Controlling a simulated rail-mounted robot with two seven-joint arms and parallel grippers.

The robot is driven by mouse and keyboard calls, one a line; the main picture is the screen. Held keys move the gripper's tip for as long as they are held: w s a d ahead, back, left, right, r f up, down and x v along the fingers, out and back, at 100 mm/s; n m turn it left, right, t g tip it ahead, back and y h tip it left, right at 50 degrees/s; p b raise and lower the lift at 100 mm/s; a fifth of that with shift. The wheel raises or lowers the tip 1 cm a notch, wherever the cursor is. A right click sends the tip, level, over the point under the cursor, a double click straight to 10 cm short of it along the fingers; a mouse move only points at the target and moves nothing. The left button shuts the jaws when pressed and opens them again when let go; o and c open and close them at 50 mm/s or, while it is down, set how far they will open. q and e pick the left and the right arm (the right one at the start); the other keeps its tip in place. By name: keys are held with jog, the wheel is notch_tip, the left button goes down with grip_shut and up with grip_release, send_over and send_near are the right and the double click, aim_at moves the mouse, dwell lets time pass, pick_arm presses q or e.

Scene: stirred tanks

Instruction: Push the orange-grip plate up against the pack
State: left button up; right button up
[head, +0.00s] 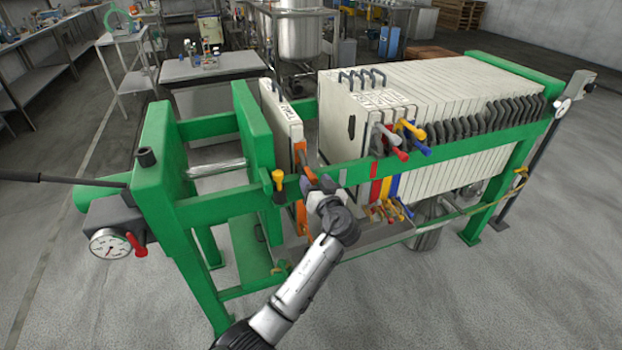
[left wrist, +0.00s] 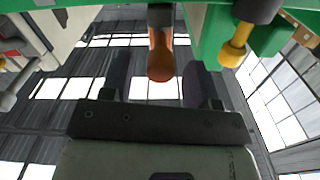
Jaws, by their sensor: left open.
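The orange-grip plate (head: 284,112) is a pale upright plate hanging alone in the green press, with an orange strip down its near edge. The pack (head: 450,105) of pale plates stands to its right, with a clear gap between them. My left gripper (head: 312,184) is at the near rail beside the plate's orange edge. In the left wrist view, the orange grip (left wrist: 160,58) shows between the two dark fingers of my left gripper (left wrist: 160,82), which stand apart with space on both sides of it. Contact cannot be told. My right gripper is not in view.
A yellow-knobbed handle (head: 278,181) sits just left of the plate and also shows in the left wrist view (left wrist: 236,46). The green pressing head (head: 253,130) stands left of the plate. Red, yellow and blue handles (head: 400,135) stick out from the pack's near side.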

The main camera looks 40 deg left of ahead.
pick_arm(q)
jog(key=shift+x, duration=1.65)
jog(key=shift+c, duration=0.5)
grip_shut()
